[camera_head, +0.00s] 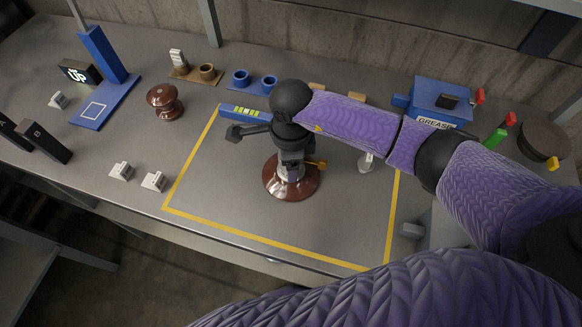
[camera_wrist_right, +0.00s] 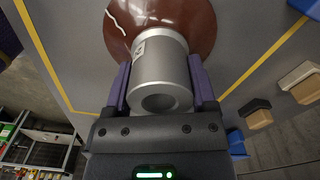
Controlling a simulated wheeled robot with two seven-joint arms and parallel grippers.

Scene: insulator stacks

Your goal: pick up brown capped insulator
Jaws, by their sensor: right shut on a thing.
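The brown capped insulator (camera_head: 303,186) is a glossy brown disc with a grey metal cap, inside the yellow outline on the table. My right gripper (camera_head: 291,170) reaches it from above and is shut on the cap. In the right wrist view the purple fingers of my right gripper (camera_wrist_right: 160,80) press on both sides of the silver cap (camera_wrist_right: 160,85), with the brown disc (camera_wrist_right: 185,18) beyond it. A jagged pale line marks the disc. I cannot tell whether the disc touches the table. My left gripper is not in view.
Another brown insulator (camera_head: 165,100) stands left of the yellow outline (camera_head: 188,160). A blue stand (camera_head: 103,60), brown and blue cup holders (camera_head: 240,78), small white parts (camera_head: 154,181) and a blue grease box (camera_head: 440,98) stand around it. The outlined area's front is clear.

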